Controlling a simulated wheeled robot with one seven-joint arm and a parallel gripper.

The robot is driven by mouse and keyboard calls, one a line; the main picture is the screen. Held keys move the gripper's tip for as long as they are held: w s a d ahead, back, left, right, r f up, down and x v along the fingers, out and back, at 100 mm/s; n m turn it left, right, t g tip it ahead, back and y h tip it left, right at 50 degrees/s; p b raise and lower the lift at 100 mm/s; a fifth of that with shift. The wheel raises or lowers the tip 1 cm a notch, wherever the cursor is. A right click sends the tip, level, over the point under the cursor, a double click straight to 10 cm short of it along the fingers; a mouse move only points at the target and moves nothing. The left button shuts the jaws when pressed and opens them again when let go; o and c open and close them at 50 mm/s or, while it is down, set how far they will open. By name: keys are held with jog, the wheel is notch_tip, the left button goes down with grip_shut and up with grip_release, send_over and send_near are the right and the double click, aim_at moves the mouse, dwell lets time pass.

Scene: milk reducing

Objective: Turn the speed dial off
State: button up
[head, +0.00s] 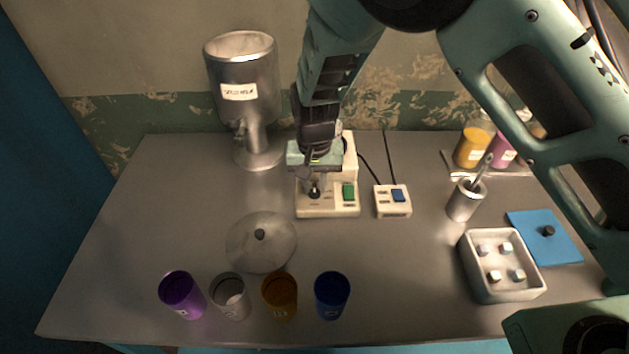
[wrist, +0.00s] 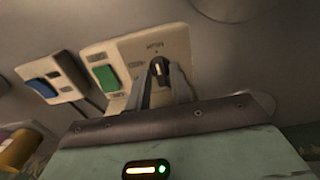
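The speed dial (wrist: 160,70) is a small dark knob with a pale mark on the front of a cream machine base (head: 328,211). In the wrist view it shows between the two finger ends. My gripper (wrist: 158,78) points at the dial with its fingers apart, one on each side. Whether the fingers touch the dial is unclear. In the head view my gripper (head: 314,182) is just above the dial (head: 314,194) and hides part of the machine. A green switch (head: 349,191) is right of the dial in the head view; it also shows in the wrist view (wrist: 106,78).
A power strip with a blue switch (head: 398,195) stands right of the machine. A steel hopper (head: 243,85) stands left. A round lid (head: 262,243) and several cups (head: 281,293) are in front. A tray of cubes (head: 498,288) and a steel pot (head: 464,202) are right.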

grip_shut()
jog(key=shift+n, duration=0.3)
jog(key=n+b, duration=0.1)
jog(key=n, duration=0.5)
jog(key=n+b, duration=0.1)
jog(key=n, duration=0.3)
jog(key=shift+n, duration=2.4)
jog(key=shift+o, duration=1.9)
grip_release()
